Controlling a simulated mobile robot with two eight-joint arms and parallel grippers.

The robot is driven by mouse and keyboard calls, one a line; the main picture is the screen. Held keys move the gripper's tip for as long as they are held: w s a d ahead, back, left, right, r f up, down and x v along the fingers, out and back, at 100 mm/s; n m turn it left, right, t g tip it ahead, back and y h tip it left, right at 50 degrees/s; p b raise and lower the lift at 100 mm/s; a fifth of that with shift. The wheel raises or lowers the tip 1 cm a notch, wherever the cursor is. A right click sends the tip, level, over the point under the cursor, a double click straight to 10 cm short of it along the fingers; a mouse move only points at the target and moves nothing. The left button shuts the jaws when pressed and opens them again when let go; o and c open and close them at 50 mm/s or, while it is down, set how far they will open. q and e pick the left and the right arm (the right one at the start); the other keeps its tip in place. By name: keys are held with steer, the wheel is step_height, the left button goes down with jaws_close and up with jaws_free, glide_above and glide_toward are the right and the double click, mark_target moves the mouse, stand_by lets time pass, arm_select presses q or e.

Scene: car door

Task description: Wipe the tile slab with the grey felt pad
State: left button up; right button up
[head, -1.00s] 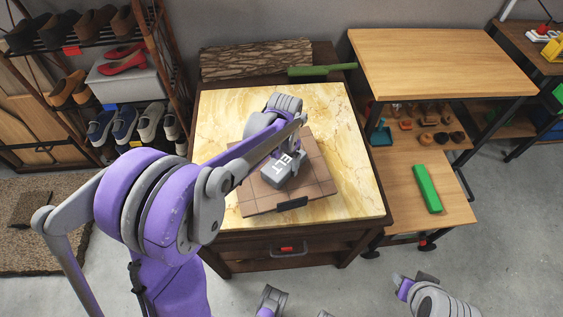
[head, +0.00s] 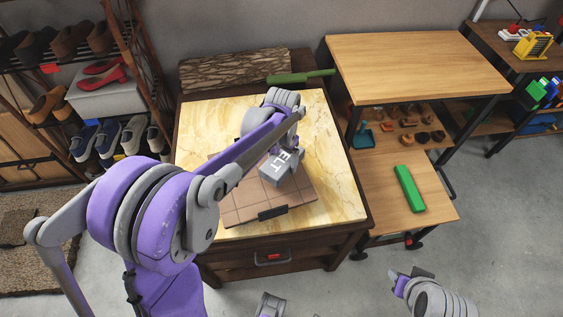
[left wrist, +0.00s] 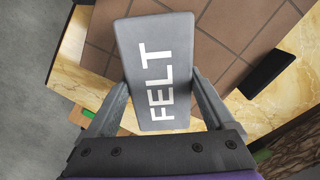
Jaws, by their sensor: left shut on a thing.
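The grey felt pad (head: 276,172) is a flat block with white lettering, partly hidden by my arm in the head view. My left gripper (left wrist: 155,100) is shut on it, one finger along each side; the pad also shows in the left wrist view (left wrist: 152,40). The brown tile slab (head: 298,196) lies on the pale marble-like table top. The pad is over its far right part and overhangs the slab's edge in the left wrist view. I cannot tell whether pad and slab touch.
A black block (head: 272,213) sits at the slab's front edge. The table top (head: 340,200) is otherwise clear around the slab. A bark-covered log (head: 235,72) and a green tool (head: 300,76) lie behind. A wooden workbench (head: 415,65) stands right, a shoe rack (head: 65,62) left.

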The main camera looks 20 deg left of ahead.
arm_select(q)
step_height(320, 180, up, 3)
steer(key=shift+w+d+f+p, duration=0.1)
steer(key=shift+w+f+p, duration=0.1)
steer(key=shift+p, duration=0.5)
steer(key=shift+s+r+p, duration=0.1)
steer(key=shift+r+p, duration=0.4)
steer(key=shift+r, duration=0.45)
steer(key=shift+f, duration=0.1)
